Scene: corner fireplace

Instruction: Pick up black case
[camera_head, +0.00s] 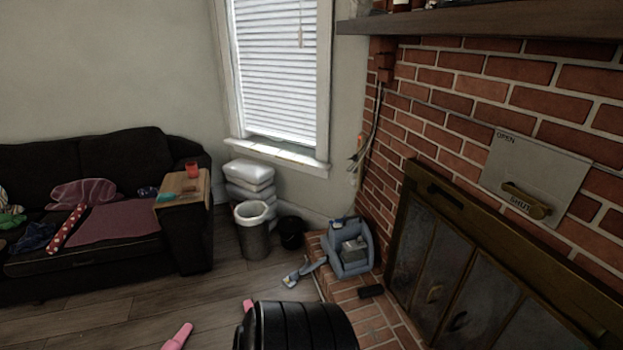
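My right gripper is not in view.
A small dark block (371,291) lies on the brick hearth (372,312), near a blue-grey cleaning machine (351,262). A trash can (252,238) and black bucket (291,233) stand under the window. A dark sofa (110,155) is at left. Wood floor between is mostly clear.

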